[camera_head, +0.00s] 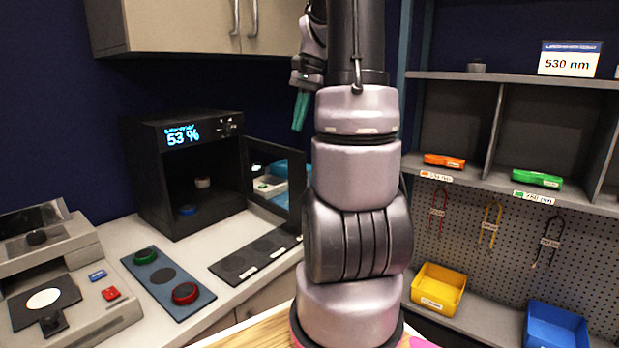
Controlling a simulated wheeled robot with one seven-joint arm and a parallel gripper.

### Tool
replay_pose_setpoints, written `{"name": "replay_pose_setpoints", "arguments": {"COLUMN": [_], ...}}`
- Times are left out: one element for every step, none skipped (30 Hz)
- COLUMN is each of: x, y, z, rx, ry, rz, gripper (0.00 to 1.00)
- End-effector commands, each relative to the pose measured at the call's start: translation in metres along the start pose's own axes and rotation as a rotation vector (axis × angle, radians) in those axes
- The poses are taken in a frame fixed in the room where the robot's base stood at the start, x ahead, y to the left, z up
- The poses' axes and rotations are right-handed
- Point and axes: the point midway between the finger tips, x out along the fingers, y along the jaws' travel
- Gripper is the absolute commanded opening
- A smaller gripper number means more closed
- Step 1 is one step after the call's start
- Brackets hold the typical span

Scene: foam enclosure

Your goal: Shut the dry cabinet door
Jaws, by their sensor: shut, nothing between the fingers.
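The dry cabinet (158,178) is a black box with a lit display reading 53 % on the counter at the left. Its door (272,146), a dark frame with a clear pane, stands open, swung out to the right of the cabinet. Inside the cabinet are a small pale item (202,182) and a blue item (187,210). My gripper (299,112) has teal fingers pointing down and is shut and empty. It shows above the door's upper right part in the picture; whether it touches the door I cannot tell. My arm hides the door's far right surroundings.
A dark mat (243,262) lies before the cabinet. A blue-grey plate (162,276) with green and red knobs and a grey instrument (75,290) stand left. A wall cupboard (180,25) hangs above. Shelves (510,76) with bins stand right.

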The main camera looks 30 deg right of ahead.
Motion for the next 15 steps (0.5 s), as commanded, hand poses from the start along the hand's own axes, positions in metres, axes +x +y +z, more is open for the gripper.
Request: {"name": "replay_pose_setpoints", "arguments": {"x": [0.010,0.014,0.019,0.023,0.027,0.031,0.035,0.037,0.040,0.042,0.044,0.045,0.047,0.049,0.052], "y": [0.009,0.013,0.019,0.024,0.029,0.034,0.038,0.041,0.045,0.048,0.049,0.051,0.052,0.052,0.053], "z": [-0.026,-0.038,-0.053,-0.062,-0.072,-0.082,-0.089,-0.095,-0.101,-0.104,-0.107,-0.109,-0.110,-0.111,-0.111], "rx": [0.070,0.104,0.147,0.176,0.203,0.235,0.256,0.273,0.292,0.304,0.313,0.321,0.325,0.328,0.329], "ry": [-0.038,-0.057,-0.081,-0.099,-0.114,-0.133,-0.146,-0.156,-0.167,-0.174,-0.179,-0.185,-0.188,-0.190,-0.191], "rz": [0.021,0.031,0.043,0.050,0.057,0.065,0.071,0.075,0.080,0.083,0.085,0.087,0.088,0.089,0.090], "gripper": [0.00,0.00,0.00,0.00,0.00,0.00,0.00,0.00,0.00,0.00,0.00,0.00,0.00,0.00,0.00]}}
